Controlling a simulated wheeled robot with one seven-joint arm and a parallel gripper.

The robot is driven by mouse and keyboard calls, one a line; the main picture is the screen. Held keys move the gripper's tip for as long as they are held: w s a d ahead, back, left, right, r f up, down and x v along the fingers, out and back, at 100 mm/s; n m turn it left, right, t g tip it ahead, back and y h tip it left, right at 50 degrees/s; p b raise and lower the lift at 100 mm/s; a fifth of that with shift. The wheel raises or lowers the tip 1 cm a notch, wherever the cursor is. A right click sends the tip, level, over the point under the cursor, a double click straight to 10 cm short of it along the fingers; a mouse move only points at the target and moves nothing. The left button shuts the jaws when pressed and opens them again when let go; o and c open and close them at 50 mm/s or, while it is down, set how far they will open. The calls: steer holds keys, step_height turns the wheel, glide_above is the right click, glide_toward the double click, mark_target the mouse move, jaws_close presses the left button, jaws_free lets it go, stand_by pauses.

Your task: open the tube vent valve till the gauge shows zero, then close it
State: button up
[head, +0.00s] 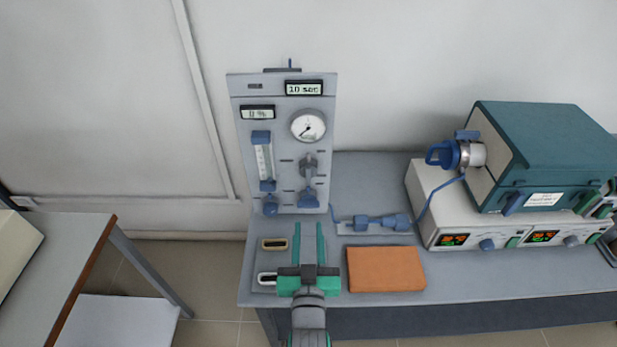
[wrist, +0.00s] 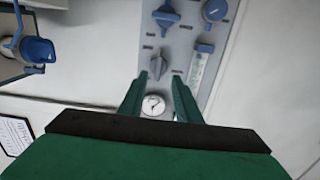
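The round gauge (head: 307,126) is on the upper right of the upright grey panel (head: 283,88); its needle points to the lower left, and the scale is too small to read. Below it are a grey valve handle (head: 308,162) and a blue knob (head: 308,198). Another blue knob (head: 270,207) sits under the flow tube (head: 264,160). I cannot tell which is the tube vent valve. My gripper (head: 308,227) is open and empty, in front of the panel's lower part. In the wrist view the gauge (wrist: 154,104) appears between the fingers, the grey handle (wrist: 157,63) beyond the fingertips.
Panel displays read "10 sec" (head: 304,88) and apparently "0 %" (head: 257,113). A blue inline fitting (head: 376,222) and an orange-brown block (head: 386,269) lie on the bench right of my gripper. A teal furnace (head: 545,135) with a blue-capped tube end (head: 443,154) stands at right.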

glide_toward(308, 172)
steer(key=w, duration=0.8)
steer(key=shift+f, duration=0.2)
jaws_close()
